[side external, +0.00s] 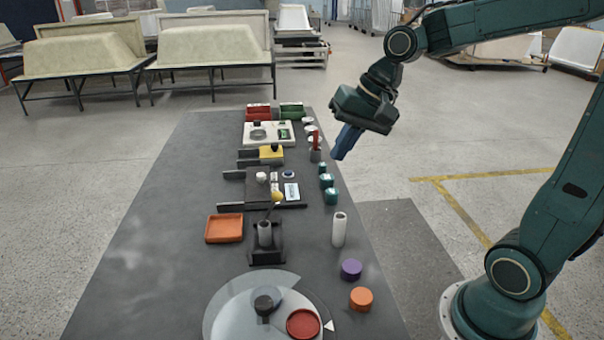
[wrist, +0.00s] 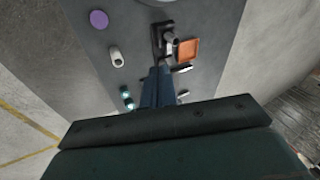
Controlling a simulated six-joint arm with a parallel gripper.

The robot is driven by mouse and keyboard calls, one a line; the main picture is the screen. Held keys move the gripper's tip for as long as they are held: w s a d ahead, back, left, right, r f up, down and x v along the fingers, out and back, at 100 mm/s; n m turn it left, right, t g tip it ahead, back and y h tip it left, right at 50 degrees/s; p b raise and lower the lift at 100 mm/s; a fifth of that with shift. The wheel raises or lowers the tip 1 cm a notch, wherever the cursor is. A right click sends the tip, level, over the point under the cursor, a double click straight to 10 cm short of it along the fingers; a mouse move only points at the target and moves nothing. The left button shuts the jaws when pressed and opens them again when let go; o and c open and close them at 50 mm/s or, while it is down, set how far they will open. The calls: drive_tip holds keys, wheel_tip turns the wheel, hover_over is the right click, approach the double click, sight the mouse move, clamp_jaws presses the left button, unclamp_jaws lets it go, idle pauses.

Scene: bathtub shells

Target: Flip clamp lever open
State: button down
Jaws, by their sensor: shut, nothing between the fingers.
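A black fixture (side external: 266,252) stands on the table with a grey upright cylinder (side external: 264,233) and a thin tilted lever with a yellow ball knob (side external: 277,196). It looks like the clamp, but I cannot tell for sure. The fixture also shows in the wrist view (wrist: 166,40), just beyond my fingertips, where the lever is hard to make out. My gripper (side external: 340,157) is shut and empty, with blue fingers pointing down above the table's right edge, well apart from the fixture. Its fingers also show in the wrist view (wrist: 158,72).
An orange tray (side external: 224,229) is left of the fixture, and a white tube (side external: 339,229) is right of it. Green pieces (side external: 327,182) and a yellow block (side external: 271,154) lie farther back.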

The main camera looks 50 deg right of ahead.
drive_tip(key=w+d+f+m+y, duration=0.5)
drive_tip(key=w+d+f+m, duration=0.6)
drive_tip(key=w+d+f, duration=0.15)
drive_tip(key=d+f+m+t+y, duration=0.2)
drive_tip(key=d+f+m, duration=0.4)
drive_tip(key=d, duration=0.1)
drive_tip(key=shift+f+t, duration=0.3)
drive_tip(key=shift+a, duration=0.15)
drive_tip(key=x, duration=0.9)
drive_tip(key=shift+a+f, duration=0.15)
drive_tip(key=shift+w+a, duration=0.65)
drive_tip(key=shift+a, duration=0.2)
drive_tip(key=shift+w+a+r, duration=0.15)
drive_tip(key=shift+w+a, duration=0.15)
drive_tip(key=shift+a, duration=0.15)
drive_tip(key=shift+w+a+r, duration=0.2)
drive_tip(key=shift+w+a, duration=0.1)
drive_tip(key=shift+a, duration=0.1)
